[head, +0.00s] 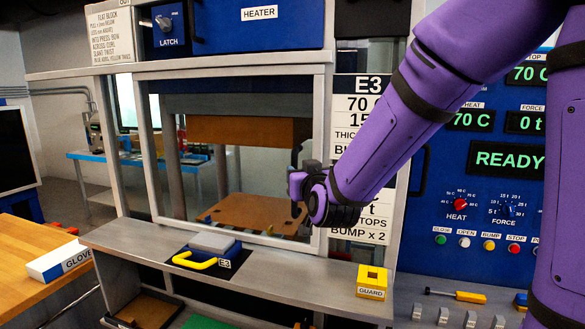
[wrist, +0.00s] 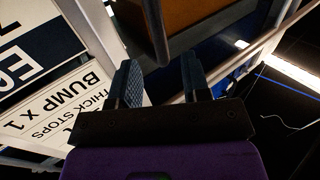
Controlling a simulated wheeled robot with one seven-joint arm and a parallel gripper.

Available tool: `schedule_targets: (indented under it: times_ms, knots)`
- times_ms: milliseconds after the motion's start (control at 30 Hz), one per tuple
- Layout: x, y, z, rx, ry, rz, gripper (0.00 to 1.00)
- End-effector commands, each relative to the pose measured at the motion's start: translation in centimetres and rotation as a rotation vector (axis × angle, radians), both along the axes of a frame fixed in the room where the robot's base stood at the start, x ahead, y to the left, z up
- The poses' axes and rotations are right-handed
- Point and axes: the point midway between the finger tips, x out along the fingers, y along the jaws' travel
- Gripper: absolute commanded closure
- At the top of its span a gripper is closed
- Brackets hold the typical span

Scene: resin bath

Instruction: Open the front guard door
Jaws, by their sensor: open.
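The front guard door (head: 318,110) is a clear panel in a light grey metal frame on the press, and it looks closed. A dark upright bar handle (head: 296,156) sits near its right edge, partly hidden by my gripper. My gripper (head: 298,188) is at this handle, reaching in from the right on my purple arm. In the wrist view, my gripper (wrist: 160,78) is open with two dark fingers apart. The rounded end of the dark bar (wrist: 156,40) shows ahead and between the fingertips. I cannot tell whether either finger touches it.
Behind the door are brown press plates (head: 250,130). The blue control panel (head: 480,190) stands at right. A glove box (head: 58,262) is at left.

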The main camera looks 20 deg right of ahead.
Motion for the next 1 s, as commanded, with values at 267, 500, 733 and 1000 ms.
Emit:
schedule_targets:
  times_ms: [267, 500, 733, 1000]
  knots:
    - [4.6, -0.2, 0.0, 0.0, 0.0, -0.001, 0.57]
    - [6.4, -0.2, 0.0, 0.0, 0.002, 0.001, 0.57]
    - [6.5, -0.3, 0.0, 0.0, 0.001, 0.001, 0.57]
    - [6.5, -0.3, 0.0, 0.0, 0.001, 0.001, 1.0]
